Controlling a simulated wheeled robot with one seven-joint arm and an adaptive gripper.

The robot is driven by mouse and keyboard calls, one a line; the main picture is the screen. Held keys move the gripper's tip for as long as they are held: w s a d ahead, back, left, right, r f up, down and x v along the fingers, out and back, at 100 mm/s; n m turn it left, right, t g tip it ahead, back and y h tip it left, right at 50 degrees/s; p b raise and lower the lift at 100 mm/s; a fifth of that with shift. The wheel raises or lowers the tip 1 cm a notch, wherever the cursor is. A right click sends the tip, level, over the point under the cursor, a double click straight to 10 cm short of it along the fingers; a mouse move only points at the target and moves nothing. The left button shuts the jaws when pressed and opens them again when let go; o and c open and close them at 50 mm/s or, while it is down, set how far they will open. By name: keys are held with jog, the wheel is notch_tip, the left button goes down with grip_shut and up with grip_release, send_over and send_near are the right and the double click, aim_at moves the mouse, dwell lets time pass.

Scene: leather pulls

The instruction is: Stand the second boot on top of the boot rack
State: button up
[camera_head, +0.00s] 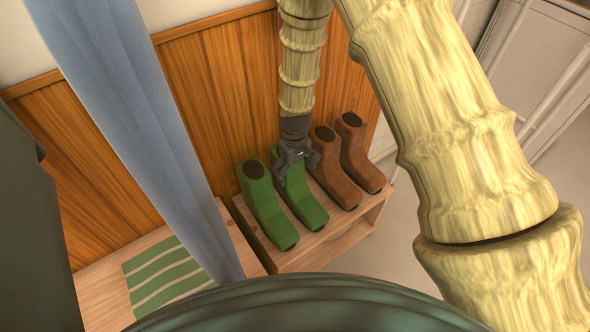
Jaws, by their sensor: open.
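The wooden boot rack (308,254) stands against the panelled wall. On its top stand two green boots on the left and two brown boots on the right, all upright with toes toward me. The left green boot (262,205) shows its dark opening. The other green boot (304,204) is right beside it, its upper part partly hidden by my gripper. The left brown boot (333,172) and the right brown boot (361,158) stand to the right. My gripper (295,160) points down at the top of the right green boot; its jaws are open. Whether they touch the boot I cannot tell.
A blue curtain (140,140) hangs at the left. Behind it, a low wooden bench (100,290) holds a green striped mat (165,272). White panelled doors (540,60) stand at the right. The floor right of the rack (400,235) looks clear.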

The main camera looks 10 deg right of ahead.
notch_tip(320, 180, up, 12)
jog(key=shift+p, duration=0.35)
dwell(0.5)
jog(key=s+d+f+m, duration=0.1)
jog(key=s+d+f, duration=0.2)
jog(key=s+f, duration=0.65)
jog(key=s+d+f+m, duration=0.1)
jog(key=s+f, duration=0.3)
jog(key=s, duration=0.4)
jog(key=s+d+f+m, duration=0.1)
jog(key=s+d+f, duration=0.2)
jog(key=s, duration=0.6)
jog(key=s+d+f+m, duration=0.1)
jog(key=s+d+f, duration=0.1)
jog(key=s+f, duration=0.4)
jog(key=s, duration=0.3)
jog(key=shift+s+f+m, duration=0.2)
jog(key=shift+f+m, duration=0.1)
jog(key=shift+m, duration=0.1)
jog(key=shift+d+r, duration=0.1)
jog(key=shift+r, duration=0.05)
notch_tip(320, 180, up, 10)
jog(key=p, duration=1)
jog(key=shift+r, duration=0.15)
